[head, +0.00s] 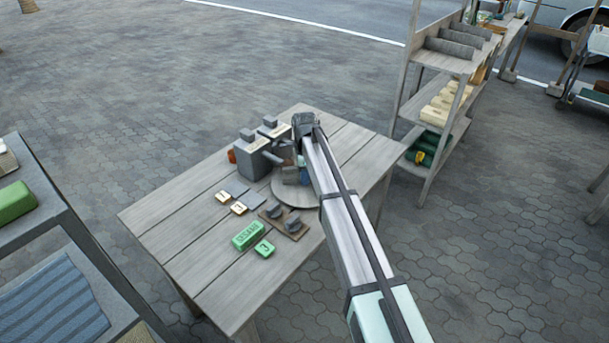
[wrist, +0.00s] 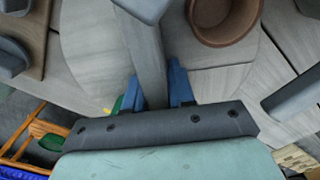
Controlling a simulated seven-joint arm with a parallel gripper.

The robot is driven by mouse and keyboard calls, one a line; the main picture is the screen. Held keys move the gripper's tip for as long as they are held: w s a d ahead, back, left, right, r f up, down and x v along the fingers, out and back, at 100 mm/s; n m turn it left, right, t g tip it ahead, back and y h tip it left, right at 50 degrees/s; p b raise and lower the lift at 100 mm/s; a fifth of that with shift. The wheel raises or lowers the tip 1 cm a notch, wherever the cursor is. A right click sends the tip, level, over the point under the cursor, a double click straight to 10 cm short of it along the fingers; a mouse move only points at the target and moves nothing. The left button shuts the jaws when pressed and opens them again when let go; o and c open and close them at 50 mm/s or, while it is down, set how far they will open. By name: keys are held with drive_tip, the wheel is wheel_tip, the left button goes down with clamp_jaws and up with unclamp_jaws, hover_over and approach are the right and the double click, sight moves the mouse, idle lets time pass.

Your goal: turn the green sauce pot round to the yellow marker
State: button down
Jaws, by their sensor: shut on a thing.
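My gripper (wrist: 154,90) has its blue fingers closed on a grey bar (wrist: 147,60), above a round wooden disc (wrist: 90,50). In the head view the disc (head: 297,196) lies on the table, partly hidden by my arm. A small green patch (wrist: 116,104) shows beside the left finger, with a small yellow spot (wrist: 107,111) next to it. I cannot tell whether these are the green sauce pot and the yellow marker. A brown round pot (wrist: 222,22) stands on the disc to the right of the bar.
The wooden table (head: 170,220) carries grey boxes (head: 252,157) behind the disc, a green block (head: 248,236) and a grey-knobbed board (head: 285,221) in front. A shelf rack (head: 440,100) stands to the right. The table's left part is clear.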

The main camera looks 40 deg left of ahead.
idle(0.4)
drive_tip(key=c, duration=1)
unclamp_jaws()
drive_tip(key=shift+c, duration=0.2)
drive_tip(key=shift+r, duration=0.1)
wheel_tip(320, 180, up, 14)
drive_tip(key=shift+f, duration=0.2)
